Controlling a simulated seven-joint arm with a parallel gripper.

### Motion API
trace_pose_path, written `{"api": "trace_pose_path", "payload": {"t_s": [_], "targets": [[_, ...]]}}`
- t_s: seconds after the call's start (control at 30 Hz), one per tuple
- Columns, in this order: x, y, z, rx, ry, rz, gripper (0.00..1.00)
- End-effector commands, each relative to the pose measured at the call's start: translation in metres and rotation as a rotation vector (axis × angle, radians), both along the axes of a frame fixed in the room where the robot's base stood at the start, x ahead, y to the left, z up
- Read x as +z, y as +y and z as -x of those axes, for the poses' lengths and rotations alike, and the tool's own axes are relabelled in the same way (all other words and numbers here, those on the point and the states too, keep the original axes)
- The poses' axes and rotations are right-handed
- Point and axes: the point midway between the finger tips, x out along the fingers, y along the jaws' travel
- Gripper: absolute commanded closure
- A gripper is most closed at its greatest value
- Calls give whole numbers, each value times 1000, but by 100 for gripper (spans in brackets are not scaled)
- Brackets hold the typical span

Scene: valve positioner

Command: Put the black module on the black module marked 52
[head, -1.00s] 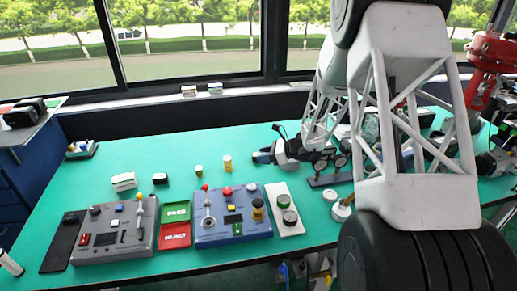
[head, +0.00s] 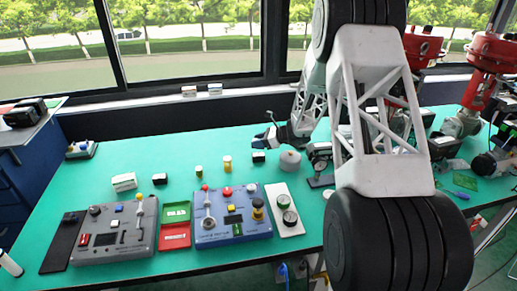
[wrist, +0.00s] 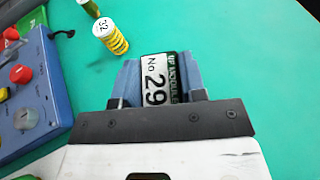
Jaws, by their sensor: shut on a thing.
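My gripper (head: 262,138) is over the green table, right of the yellow springs. In the wrist view my gripper (wrist: 158,82) is shut on a black module (wrist: 158,78), whose label reads "No 29". Blue fingers lie on both sides of it. In the head view a small black module with a light top (head: 258,157) shows just below the gripper; I cannot tell whether it is the held one or another on the table. Another black module (head: 160,179) with a light top stands further left, apart from the gripper. No number 52 is readable.
A yellow spring marked 32 (wrist: 111,37) stands near the held module. Grey (head: 115,240) and blue (head: 232,230) control panels line the front edge. A white block (head: 124,181) stands at left and a round pale part (head: 290,160) at right.

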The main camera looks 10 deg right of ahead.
Motion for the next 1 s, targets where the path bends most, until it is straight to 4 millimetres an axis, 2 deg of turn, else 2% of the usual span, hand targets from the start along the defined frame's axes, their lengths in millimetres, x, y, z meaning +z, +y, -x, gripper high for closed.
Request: {"api": "trace_pose_path", "payload": {"t_s": [0.33,0.7,1.0], "targets": [[-2,0,0,0,0,0,88],[-32,0,0,0,1,0,88],[-35,0,0,0,0,0,88]]}}
